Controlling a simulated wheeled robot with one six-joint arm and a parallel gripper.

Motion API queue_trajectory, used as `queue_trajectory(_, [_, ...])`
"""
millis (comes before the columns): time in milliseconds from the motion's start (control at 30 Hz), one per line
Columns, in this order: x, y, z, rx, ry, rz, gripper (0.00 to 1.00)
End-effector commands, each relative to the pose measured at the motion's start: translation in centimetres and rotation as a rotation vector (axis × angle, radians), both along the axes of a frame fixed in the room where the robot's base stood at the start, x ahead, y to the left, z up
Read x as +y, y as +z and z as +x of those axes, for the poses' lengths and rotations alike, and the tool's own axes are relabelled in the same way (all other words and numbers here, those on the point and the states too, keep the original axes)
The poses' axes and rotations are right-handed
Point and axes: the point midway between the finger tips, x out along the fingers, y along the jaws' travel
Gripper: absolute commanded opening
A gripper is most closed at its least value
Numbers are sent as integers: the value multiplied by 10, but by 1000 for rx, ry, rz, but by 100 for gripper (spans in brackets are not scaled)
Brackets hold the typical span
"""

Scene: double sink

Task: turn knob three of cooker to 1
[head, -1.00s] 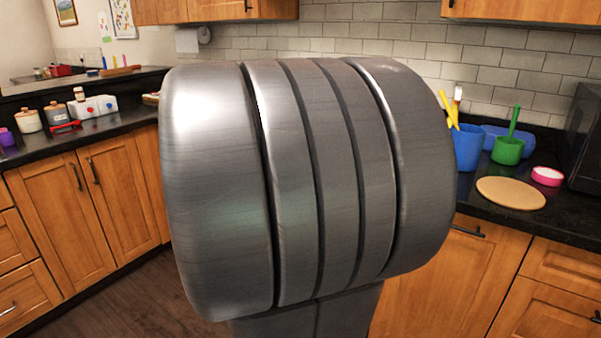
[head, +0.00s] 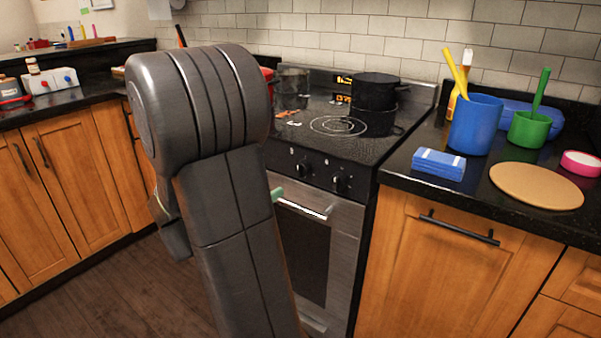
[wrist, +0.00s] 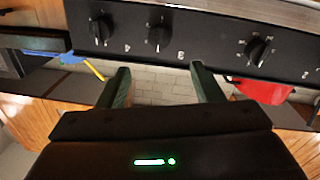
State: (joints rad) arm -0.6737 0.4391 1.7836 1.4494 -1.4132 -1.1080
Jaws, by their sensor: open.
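The cooker (head: 325,150) stands in the middle of the head view, its front partly hidden by my arm. In the wrist view, which is upside down, its black panel runs along the top. Knob three (wrist: 158,38) has the "3" beside it and sits a little beyond my fingertips. It also shows in the head view (head: 303,168). Knob four (wrist: 100,28) is left of it in the wrist view, and another knob (wrist: 258,48) is to the right. My gripper (wrist: 160,68) is open and empty, its fingers apart below knob three in the wrist view. My arm hides most of it in the head view.
A black pot (head: 374,92) stands on the hob. A blue sponge pack (head: 439,164), blue cup (head: 475,124), green cup (head: 530,130) and round board (head: 536,186) occupy the right counter. The oven handle (head: 302,208) sticks out below the knobs.

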Motion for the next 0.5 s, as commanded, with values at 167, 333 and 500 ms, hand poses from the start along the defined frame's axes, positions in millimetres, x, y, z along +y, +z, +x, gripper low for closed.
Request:
queue_trajectory(167, [-21,-1,23,-3,-4,3,60])
queue_trajectory(333, [-42,-2,48,-3,-4,3,60])
queue_trajectory(500, [-61,-1,71,-3,-3,3,60])
